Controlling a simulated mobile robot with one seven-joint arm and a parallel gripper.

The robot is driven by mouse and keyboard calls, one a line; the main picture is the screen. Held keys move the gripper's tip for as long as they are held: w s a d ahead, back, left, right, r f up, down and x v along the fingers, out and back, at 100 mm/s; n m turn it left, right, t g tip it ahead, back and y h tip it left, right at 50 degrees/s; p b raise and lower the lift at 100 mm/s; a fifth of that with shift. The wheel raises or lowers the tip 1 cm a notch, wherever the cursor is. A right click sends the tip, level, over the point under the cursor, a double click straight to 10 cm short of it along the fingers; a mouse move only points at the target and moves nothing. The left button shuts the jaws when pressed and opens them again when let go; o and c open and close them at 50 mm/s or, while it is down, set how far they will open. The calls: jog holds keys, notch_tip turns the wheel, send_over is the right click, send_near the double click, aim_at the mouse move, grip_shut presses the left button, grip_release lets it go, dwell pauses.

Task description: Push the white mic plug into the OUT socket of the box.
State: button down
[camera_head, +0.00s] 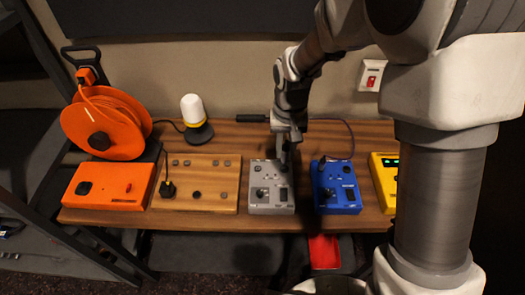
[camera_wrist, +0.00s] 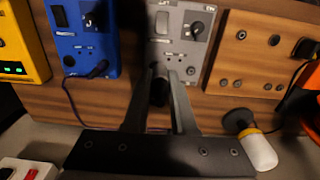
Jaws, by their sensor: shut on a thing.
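My gripper (camera_head: 286,160) points down over the grey box (camera_head: 263,190), near its back edge. In the wrist view its fingers (camera_wrist: 164,72) are shut on a dark plug-like piece (camera_wrist: 158,92). No white shows on that piece, and its tip is hidden between the fingers. I cannot tell whether the piece touches a socket.
The yellow box (camera_head: 384,180) is further right. Left are a wooden panel (camera_head: 215,185), an orange box (camera_head: 105,185), an orange reel (camera_head: 130,112) and a white-topped lamp-like object (camera_head: 192,108).

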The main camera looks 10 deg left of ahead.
jog(key=w+d+r+p, duration=0.1)
jog(key=w+d, duration=0.3)
jog(key=d, duration=0.6)
jog(key=w+d+r+p, duration=0.1)
jog(key=w+d, duration=0.3)
jog(key=d, duration=0.5)
jog(key=f+b, duration=0.5)
jog(key=f, duration=0.2)
jog(key=shift+s+a+f+b, duration=0.1)
jog(key=shift+s+f+b, duration=0.1)
jog(key=shift+f+b, duration=0.6)
jog(key=shift+f, duration=0.15)
jog(key=shift+f, duration=0.1)
jog(key=shift+f+b, duration=0.3)
jog(key=shift+f+b, duration=0.4)
dwell(0.4)
jog(key=c, duration=0.7)
grip_release()
jog(key=shift+o, duration=0.2)
jog(key=shift+r, duration=0.1)
